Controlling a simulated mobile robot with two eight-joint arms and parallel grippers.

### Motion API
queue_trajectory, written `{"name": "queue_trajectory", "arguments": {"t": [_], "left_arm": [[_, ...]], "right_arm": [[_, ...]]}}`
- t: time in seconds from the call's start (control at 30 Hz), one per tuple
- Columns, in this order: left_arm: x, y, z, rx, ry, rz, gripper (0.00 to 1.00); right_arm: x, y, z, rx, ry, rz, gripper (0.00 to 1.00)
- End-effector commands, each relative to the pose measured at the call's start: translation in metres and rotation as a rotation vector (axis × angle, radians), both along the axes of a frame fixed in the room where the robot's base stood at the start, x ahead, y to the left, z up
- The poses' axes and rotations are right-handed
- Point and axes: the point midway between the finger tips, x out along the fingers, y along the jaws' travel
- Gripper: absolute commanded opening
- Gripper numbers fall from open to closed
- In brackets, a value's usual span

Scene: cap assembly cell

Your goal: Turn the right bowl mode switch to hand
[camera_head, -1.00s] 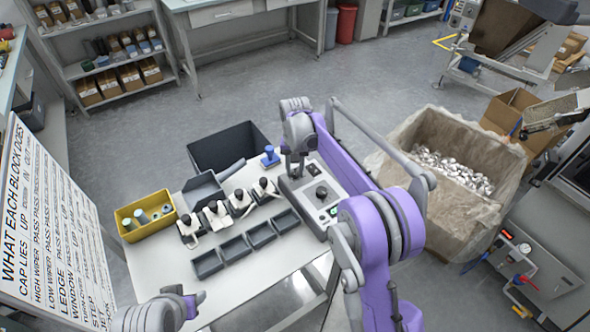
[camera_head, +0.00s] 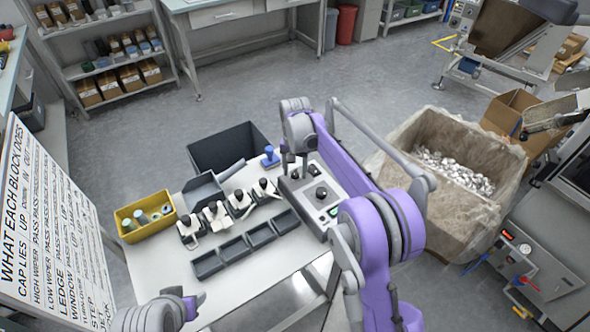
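A grey control box (camera_head: 308,213) stands at the right end of the white table. It carries a large black knob (camera_head: 321,193), a smaller dark knob (camera_head: 313,170) and a green button (camera_head: 333,211). The labels and the switch positions are too small to read. My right gripper (camera_head: 294,172) points down at the back left part of the box. It hides what lies under it, and I cannot tell whether its fingers touch a switch. My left gripper (camera_head: 194,303) is low at the front left, away from the box, with its fingers unclear.
Several black-handled fixtures (camera_head: 240,203) and dark trays (camera_head: 233,247) stand left of the box. A yellow bin (camera_head: 145,231), a blue-handled stamp-like piece (camera_head: 270,158) and a black crate (camera_head: 228,147) are further off. A large lined bin (camera_head: 455,205) stands right of my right arm.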

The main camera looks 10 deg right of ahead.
Motion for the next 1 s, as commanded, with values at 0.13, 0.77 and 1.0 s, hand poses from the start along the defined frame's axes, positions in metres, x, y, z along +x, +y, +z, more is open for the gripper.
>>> {"name": "queue_trajectory", "arguments": {"t": [0.13,0.77,1.0], "left_arm": [[0.000,0.000,0.000,0.000,0.000,0.000,0.50],[0.002,0.000,0.006,0.000,-0.004,0.000,0.50],[0.003,0.000,0.009,0.000,-0.006,0.000,0.50]], "right_arm": [[0.000,0.000,0.000,0.000,0.000,0.001,0.65],[0.000,0.000,0.074,0.000,0.000,0.001,0.65],[0.000,0.000,0.104,0.000,0.000,0.001,0.65]]}}
